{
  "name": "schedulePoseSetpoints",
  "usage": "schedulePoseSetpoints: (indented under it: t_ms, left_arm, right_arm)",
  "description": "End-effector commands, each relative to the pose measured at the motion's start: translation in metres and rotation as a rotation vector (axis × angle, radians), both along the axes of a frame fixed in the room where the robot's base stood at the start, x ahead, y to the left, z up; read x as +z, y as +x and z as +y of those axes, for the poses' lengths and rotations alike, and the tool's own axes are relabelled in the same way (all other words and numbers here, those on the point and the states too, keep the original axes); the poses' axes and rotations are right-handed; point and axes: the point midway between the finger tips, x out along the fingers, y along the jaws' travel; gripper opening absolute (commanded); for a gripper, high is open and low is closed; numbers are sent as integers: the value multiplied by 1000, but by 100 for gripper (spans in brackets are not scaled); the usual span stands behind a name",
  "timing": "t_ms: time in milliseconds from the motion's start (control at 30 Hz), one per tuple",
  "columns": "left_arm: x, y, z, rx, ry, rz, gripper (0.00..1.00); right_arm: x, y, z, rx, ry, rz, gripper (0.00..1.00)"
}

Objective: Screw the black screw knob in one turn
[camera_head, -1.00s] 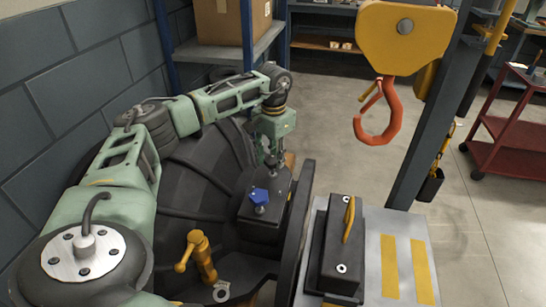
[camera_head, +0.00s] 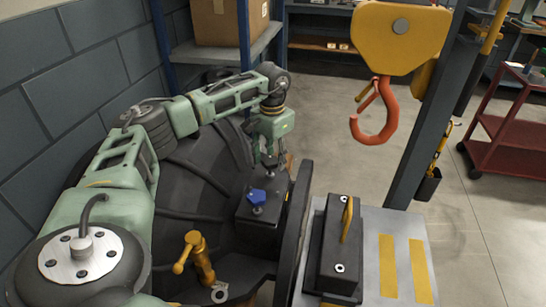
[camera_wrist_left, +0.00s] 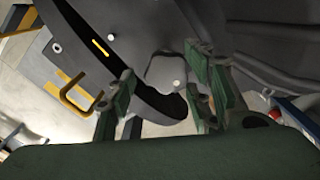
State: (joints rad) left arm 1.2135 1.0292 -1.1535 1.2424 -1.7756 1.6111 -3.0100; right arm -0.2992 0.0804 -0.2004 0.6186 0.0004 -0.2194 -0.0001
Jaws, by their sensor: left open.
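My left gripper (camera_head: 271,160) points down over the far end of the dark box on the round casing. In the left wrist view its two green fingers (camera_wrist_left: 158,100) are apart with nothing held between them. A dark grey, lobed piece with a small light stud (camera_wrist_left: 165,72) shows just beyond the fingertips, between them. It looks like the black screw knob, though I cannot be certain. In the head view the fingers and the box make that knob hard to make out. My right gripper is not in view.
A yellow valve handle (camera_head: 194,255) stands in front of the casing. A black block with a yellow handle (camera_head: 342,245) sits on a grey plate to the right. An orange crane hook (camera_head: 374,125) hangs at upper right.

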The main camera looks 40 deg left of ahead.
Motion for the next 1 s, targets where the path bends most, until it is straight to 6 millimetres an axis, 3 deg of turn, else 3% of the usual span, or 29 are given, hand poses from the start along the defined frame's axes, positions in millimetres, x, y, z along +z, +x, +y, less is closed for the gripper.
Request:
schedulePoseSetpoints:
  t_ms: [600, 1000]
  left_arm:
    - [108, 2, -2, -2, -1, -5, 47]
    - [119, 1, -2, -3, -1, -2, 47]
  right_arm:
    - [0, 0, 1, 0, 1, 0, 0]
    - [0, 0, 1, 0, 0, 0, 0]
